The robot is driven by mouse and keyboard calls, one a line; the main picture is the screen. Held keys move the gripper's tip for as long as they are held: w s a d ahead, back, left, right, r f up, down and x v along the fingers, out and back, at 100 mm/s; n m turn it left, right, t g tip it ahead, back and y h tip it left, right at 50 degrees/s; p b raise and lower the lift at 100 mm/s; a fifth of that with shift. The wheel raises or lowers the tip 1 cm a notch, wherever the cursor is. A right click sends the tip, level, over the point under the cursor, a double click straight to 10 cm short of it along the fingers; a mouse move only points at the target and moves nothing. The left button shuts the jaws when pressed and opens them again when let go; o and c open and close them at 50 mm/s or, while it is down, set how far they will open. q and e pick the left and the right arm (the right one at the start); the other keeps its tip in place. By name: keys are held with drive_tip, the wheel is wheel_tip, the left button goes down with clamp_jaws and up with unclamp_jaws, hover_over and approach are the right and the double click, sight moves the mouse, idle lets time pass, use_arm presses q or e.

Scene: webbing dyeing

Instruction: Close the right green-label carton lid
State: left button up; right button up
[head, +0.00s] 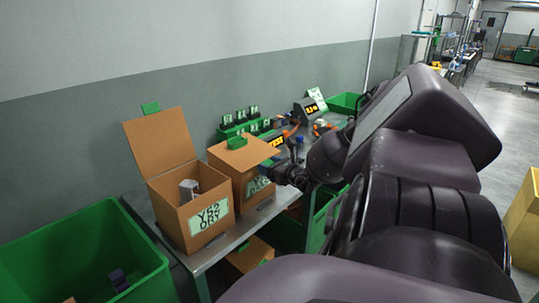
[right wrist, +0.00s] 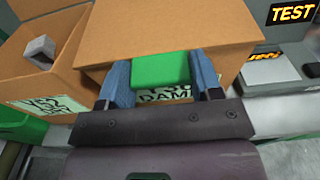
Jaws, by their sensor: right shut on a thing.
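The right carton (head: 223,163) is brown cardboard with a green-edged label (head: 258,185), partly hidden, on its front; DAM can be read in the right wrist view (right wrist: 152,97). Its lid (head: 243,153) lies over the carton's top; I cannot tell whether it is fully flush. My right gripper (right wrist: 161,82) is at the lid's front edge, shut on the green tab (right wrist: 160,68), with a blue finger on each side. In the head view, the gripper (head: 287,168) is partly hidden by my arm. My left gripper is not in view.
The left carton (head: 185,225), labelled YS2 DRY, stands beside it with its lid (head: 160,140) raised and a grey item (head: 188,188) inside. A green bin (head: 85,255) is at lower left. A TEST display (right wrist: 290,13) and grey device (right wrist: 277,75) are right of the carton.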

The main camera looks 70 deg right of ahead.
drive_tip(key=o, duration=1.1)
drive_tip(key=shift+s+a+f, duration=0.1)
drive_tip(key=shift+s+f, duration=0.05)
drive_tip(key=shift+f, duration=0.3)
drive_tip(key=shift+o, duration=1)
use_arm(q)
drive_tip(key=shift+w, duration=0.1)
use_arm(e)
drive_tip(key=shift+r, duration=0.2)
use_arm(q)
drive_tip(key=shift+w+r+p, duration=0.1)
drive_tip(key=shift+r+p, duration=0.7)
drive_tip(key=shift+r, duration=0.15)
use_arm(e)
drive_tip(key=v, duration=1)
drive_tip(key=shift+s, duration=0.3)
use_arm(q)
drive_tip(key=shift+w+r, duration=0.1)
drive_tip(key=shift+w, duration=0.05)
use_arm(e)
drive_tip(key=shift+a, duration=0.1)
